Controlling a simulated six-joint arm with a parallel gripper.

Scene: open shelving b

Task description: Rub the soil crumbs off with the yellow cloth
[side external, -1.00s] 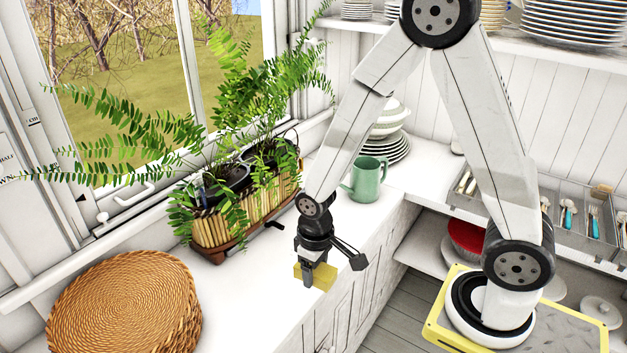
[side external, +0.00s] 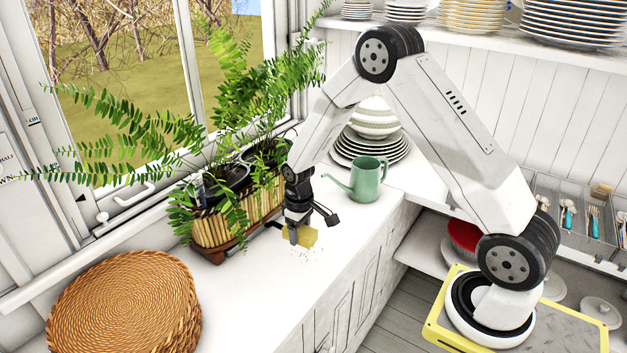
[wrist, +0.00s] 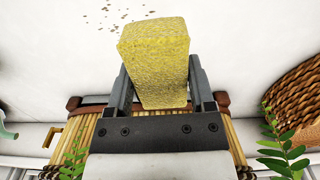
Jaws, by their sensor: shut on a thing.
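My gripper (side external: 297,238) is shut on the yellow cloth (side external: 306,237), a thick block-like piece, at the white counter beside the plant basket. In the wrist view the cloth (wrist: 160,62) sits between the two dark fingers of my gripper (wrist: 158,85). Small brown soil crumbs (side external: 312,253) lie on the counter just in front of the cloth and to its right. In the wrist view the crumbs (wrist: 108,16) show at upper left, beside and beyond the cloth. I cannot tell whether the cloth touches the counter.
A bamboo planter (side external: 215,228) with ferns stands by the window, close behind my gripper. A green watering can (side external: 367,180) is to the right, in front of stacked plates (side external: 372,148). A woven round basket (side external: 125,305) is at lower left. The counter's front edge drops to the floor.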

